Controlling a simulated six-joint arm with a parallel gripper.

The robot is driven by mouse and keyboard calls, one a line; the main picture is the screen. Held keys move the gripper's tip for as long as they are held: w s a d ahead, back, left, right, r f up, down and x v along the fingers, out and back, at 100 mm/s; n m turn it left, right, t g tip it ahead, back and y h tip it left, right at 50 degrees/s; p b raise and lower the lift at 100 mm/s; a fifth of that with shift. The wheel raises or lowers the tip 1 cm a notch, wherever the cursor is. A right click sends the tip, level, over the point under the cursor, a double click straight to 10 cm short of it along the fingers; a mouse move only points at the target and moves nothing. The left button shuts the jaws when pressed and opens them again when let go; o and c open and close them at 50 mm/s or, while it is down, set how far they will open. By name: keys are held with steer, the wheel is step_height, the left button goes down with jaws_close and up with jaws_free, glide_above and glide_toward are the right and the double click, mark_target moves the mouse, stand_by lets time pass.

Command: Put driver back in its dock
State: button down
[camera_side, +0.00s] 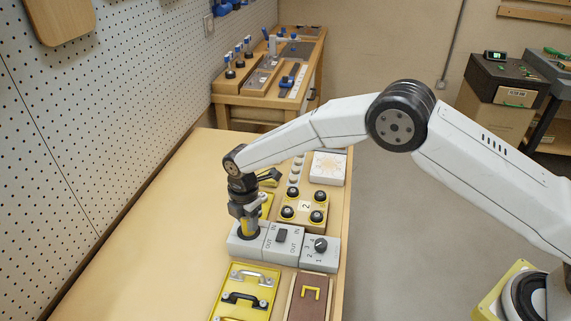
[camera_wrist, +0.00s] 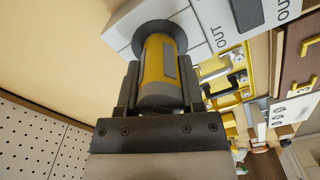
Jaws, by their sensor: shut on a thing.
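The driver is a yellow cylinder with a grey strip, shown in the wrist view (camera_wrist: 158,62) and as a small yellow piece in the side view (camera_side: 248,227). My gripper (camera_side: 247,213) is shut on it, one finger on each side; the jaws also show in the wrist view (camera_wrist: 160,88). The driver stands about upright, with its far end at the dark round dock (camera_side: 248,236) in the left grey block. The dock's dark ring (camera_wrist: 146,30) shows around that end. I cannot tell how deep it sits, as the driver hides the opening.
Right of the dock are a rocker switch (camera_side: 281,236) and a black knob (camera_side: 321,244). A yellow plate with handles (camera_side: 246,290) lies in front. A yellow-edged panel with black knobs (camera_side: 304,207) is behind. The bench left of the dock is bare.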

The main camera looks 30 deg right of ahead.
steer(key=shift+f, duration=0.15)
stand_by(0.5)
jaws_free()
stand_by(0.4)
steer(key=shift+r, duration=3.5)
steer(key=shift+d, duration=0.1)
